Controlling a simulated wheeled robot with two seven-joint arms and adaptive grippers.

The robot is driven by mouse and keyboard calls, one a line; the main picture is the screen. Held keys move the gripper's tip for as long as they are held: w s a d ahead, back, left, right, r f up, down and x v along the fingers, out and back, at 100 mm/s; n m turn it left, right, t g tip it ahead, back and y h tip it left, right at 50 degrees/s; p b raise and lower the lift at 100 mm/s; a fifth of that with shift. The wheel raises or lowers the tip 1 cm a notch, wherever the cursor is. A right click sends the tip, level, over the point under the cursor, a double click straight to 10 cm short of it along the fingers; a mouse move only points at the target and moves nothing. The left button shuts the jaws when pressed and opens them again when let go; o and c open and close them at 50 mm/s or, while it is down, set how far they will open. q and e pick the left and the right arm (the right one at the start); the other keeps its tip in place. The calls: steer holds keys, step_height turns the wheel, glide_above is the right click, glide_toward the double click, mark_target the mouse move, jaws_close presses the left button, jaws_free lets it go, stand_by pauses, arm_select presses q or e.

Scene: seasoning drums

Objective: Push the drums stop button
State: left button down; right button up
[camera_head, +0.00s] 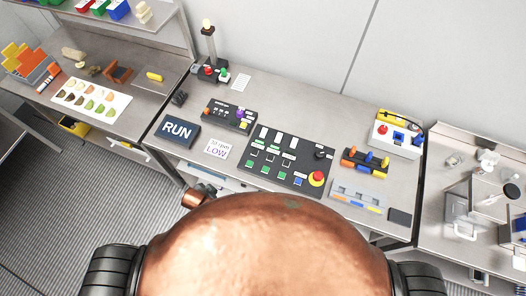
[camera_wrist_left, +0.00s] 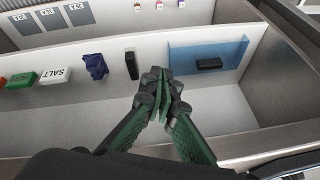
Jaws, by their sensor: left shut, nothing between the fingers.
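On the middle table a large dark control panel (camera_head: 261,174) carries rows of white, black and green buttons. A red mushroom button (camera_head: 317,178) on a yellow base sits at its right corner. At the table's back, a small dark box under a lamp post has a red button (camera_head: 208,70) and a green button (camera_head: 224,76). I cannot read which is labelled drums stop. My left gripper (camera_wrist_left: 164,92) is shut and empty in the left wrist view, its fingertips over a pale shelf or compartment.
A RUN display (camera_head: 177,130), a "20 rpm LOW" card (camera_head: 216,149) and a smaller knob panel (camera_head: 230,115) lie near the large panel. The wrist view shows a SALT box (camera_wrist_left: 55,75).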

arm_select(q)
steer(key=w+d+r+m+t+h+p, duration=0.1)
steer(key=w+d+r+m+p, duration=0.15)
steer(key=r, duration=0.45)
steer(key=w+d+r+m+p, duration=0.1)
steer(key=w+d+r+m, duration=0.1)
steer(key=d+r, duration=0.35)
steer(key=w+d+r+m+t+h+p, duration=0.1)
steer(key=w+r+m, duration=0.1)
steer(key=r, duration=0.7)
steer(key=w+d+r+m+h+p, duration=0.1)
steer(key=w+d+r+m, duration=0.1)
steer(key=d+m, duration=0.6)
steer(key=w+d+r+m+h, duration=0.1)
steer(key=w+d+m, duration=0.3)
steer(key=d+m, duration=0.4)
steer(key=m, duration=0.4)
steer(key=shift+w+d+r+h+p, duration=0.2)
steer(key=shift+r+h+p, duration=0.2)
arm_select(e)
step_height(320, 180, up, 8)
steer(key=shift+w+a+f, duration=0.15)
steer(key=shift+f, duration=0.05)
arm_select(q)
steer(key=shift+f, duration=0.1)
